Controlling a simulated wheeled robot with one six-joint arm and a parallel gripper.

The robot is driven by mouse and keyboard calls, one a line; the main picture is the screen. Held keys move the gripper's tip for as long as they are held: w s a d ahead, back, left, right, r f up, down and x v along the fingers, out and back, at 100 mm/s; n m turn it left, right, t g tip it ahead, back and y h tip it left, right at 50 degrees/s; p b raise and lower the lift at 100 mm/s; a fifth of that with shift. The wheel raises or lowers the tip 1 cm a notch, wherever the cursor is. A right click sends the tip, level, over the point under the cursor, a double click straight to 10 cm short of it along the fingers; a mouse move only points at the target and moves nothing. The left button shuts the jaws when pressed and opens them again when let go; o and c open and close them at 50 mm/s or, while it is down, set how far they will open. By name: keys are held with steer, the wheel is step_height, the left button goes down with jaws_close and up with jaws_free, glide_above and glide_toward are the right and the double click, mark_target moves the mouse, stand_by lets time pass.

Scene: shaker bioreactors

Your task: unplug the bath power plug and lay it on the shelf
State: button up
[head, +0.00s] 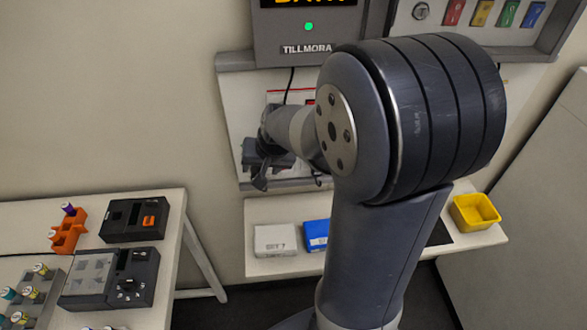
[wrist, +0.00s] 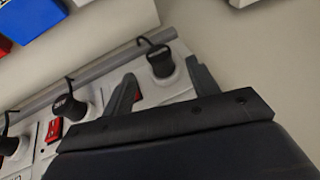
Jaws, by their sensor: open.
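In the wrist view, three black-collared plugs with cords sit in a row on a white socket strip. One plug (wrist: 160,60) shows between my gripper's fingers (wrist: 163,84). The middle plug (wrist: 68,106) is left of the fingers, and another plug (wrist: 8,143) is at the left edge. Their labels are too small and tilted to tell surely which is the bath plug. My gripper is open, one finger on either side of the first plug; contact cannot be seen. In the head view, my gripper (head: 262,172) is at the wall panel, and my arm hides the plugs. The shelf (head: 347,264) is below.
The shelf holds a white box (head: 275,240), a blue box (head: 316,235), a dark mat (head: 440,234) and a yellow bin (head: 475,211). A lit display unit (head: 306,30) is above. Red switches (wrist: 53,130) sit beside the plugs. A side table (head: 165,215) with devices stands left.

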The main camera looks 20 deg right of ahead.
steer(key=shift+x, duration=2.2)
steer(key=c, duration=1.1)
steer(key=shift+s, duration=0.15)
steer(key=shift+s+a, duration=0.2)
steer(key=shift+s, duration=0.15)
steer(key=shift+s+a, duration=0.15)
steer(key=shift+s, duration=0.35)
steer(key=shift+s, duration=0.25)
steer(key=shift+a, duration=0.1)
